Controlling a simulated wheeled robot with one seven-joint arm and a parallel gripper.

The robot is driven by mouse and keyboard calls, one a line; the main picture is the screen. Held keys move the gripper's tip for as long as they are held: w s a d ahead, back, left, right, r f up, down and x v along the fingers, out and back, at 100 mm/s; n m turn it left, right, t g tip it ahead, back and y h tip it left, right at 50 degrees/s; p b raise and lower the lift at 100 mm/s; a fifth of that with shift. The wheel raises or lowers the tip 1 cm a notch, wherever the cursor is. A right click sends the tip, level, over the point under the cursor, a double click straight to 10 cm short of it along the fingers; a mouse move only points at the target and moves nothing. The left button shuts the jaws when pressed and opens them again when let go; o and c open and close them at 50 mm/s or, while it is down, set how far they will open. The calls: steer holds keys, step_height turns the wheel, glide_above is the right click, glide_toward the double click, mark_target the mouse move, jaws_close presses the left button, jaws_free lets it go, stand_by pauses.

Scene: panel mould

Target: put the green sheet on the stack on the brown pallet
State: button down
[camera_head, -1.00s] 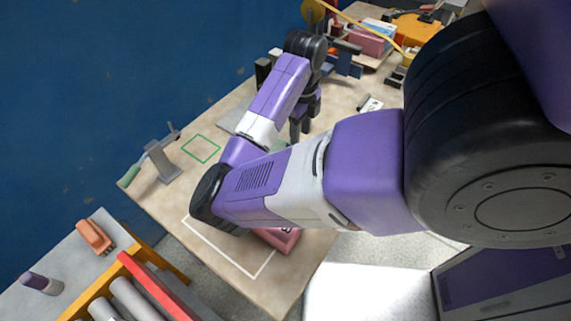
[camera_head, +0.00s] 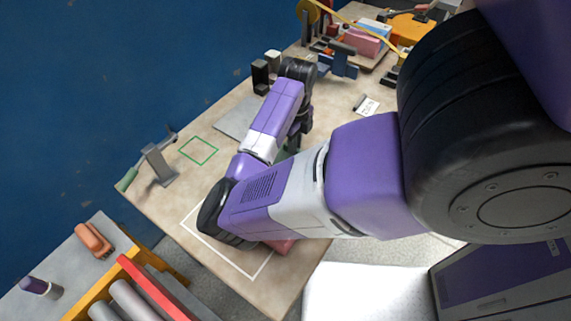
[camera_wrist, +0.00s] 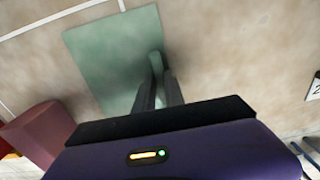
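The green sheet (camera_wrist: 112,55) lies flat-looking below my gripper in the wrist view, at the upper left. In the head view only a small strip of it (camera_head: 282,155) shows beside my arm. My gripper (camera_wrist: 159,62) is over the sheet's right edge, with a narrow gap between its two dark fingers. Whether the fingers touch the sheet is unclear. In the head view my arm largely covers the gripper (camera_head: 293,145).
A red block (camera_head: 282,245) sits partly behind my arm by a white outline (camera_head: 262,268); it also shows in the wrist view (camera_wrist: 40,130). A grey plate (camera_head: 235,118), a green outline (camera_head: 198,150) and a clamp-like stand (camera_head: 158,163) are left. Several items crowd the table's far end.

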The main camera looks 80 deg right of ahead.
stand_by(0.4)
step_height(320, 180, up, 20)
steer(key=p, duration=0.1)
stand_by(0.4)
